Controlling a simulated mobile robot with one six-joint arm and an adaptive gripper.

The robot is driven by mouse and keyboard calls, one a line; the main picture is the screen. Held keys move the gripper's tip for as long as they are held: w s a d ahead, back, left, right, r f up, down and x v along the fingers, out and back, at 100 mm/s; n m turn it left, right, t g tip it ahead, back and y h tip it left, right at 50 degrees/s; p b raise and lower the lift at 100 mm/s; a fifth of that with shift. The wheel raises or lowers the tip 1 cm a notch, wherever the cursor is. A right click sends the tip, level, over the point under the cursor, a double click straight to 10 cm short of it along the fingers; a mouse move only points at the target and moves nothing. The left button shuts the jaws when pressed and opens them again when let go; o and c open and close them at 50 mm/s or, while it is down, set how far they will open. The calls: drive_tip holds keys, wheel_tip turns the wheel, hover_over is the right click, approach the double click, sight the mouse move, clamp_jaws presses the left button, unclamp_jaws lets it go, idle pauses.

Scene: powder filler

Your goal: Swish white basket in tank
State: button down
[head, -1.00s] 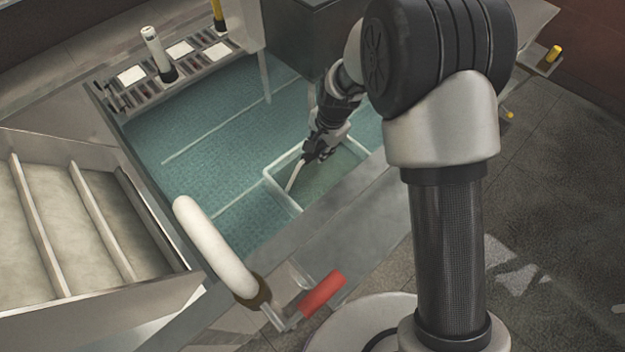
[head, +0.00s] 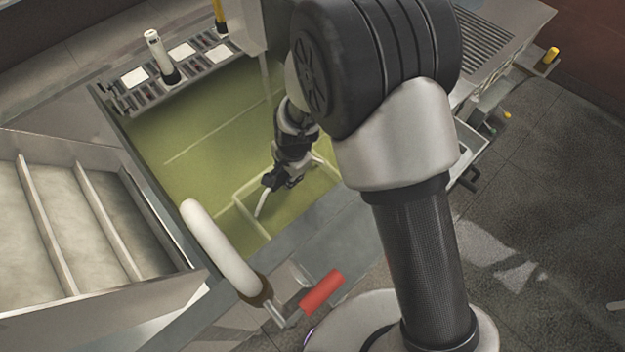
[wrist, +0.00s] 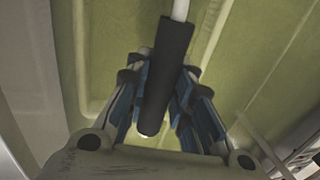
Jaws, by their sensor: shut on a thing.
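The white basket (head: 237,202) sits in the tank (head: 190,135), its pale rim showing in yellow-green liquid. How deep it sits is hard to tell. My gripper (head: 268,183) is over the basket, and a white rod of its handle (head: 262,204) runs down from the jaws. In the wrist view the blue-padded fingers of my gripper (wrist: 160,95) are closed around the black grip (wrist: 170,65) of this handle. My arm hides the far right part of the basket and tank.
A rack with a white cylinder (head: 160,55) lines the tank's back left. A compartmented metal tray (head: 80,195) stands at left. A white curved pipe with a red lever (head: 321,291) stands at the tank's front edge. Open floor lies right.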

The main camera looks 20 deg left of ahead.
drive_tip(key=w+d+b, duration=0.2)
drive_tip(key=w+d, duration=0.6)
drive_tip(key=w, duration=0.7)
drive_tip(key=s+a+p, duration=0.1)
drive_tip(key=s+a, duration=0.1)
drive_tip(key=s, duration=0.3)
drive_tip(key=s+a+p, duration=0.1)
drive_tip(key=s+a, duration=0.2)
drive_tip(key=s, duration=0.2)
drive_tip(key=s+a+p, duration=0.1)
drive_tip(key=s+a, duration=0.2)
drive_tip(key=s, duration=0.2)
drive_tip(key=shift+a+r, duration=0.1)
drive_tip(key=shift+w, duration=0.1)
drive_tip(key=w+a+p+v, duration=0.1)
drive_tip(key=a+p+v, duration=0.1)
drive_tip(key=p+v, duration=0.9)
drive_tip(key=w+a+r+p+v, duration=0.1)
drive_tip(key=a+p+v, duration=0.1)
drive_tip(key=p+v, duration=0.9)
drive_tip(key=shift+w+a+p+v, duration=0.3)
drive_tip(key=shift+a+v, duration=0.15)
drive_tip(key=shift+v, duration=2.1)
drive_tip(key=shift+w+d+r, duration=0.1)
drive_tip(key=shift+r, duration=0.05)
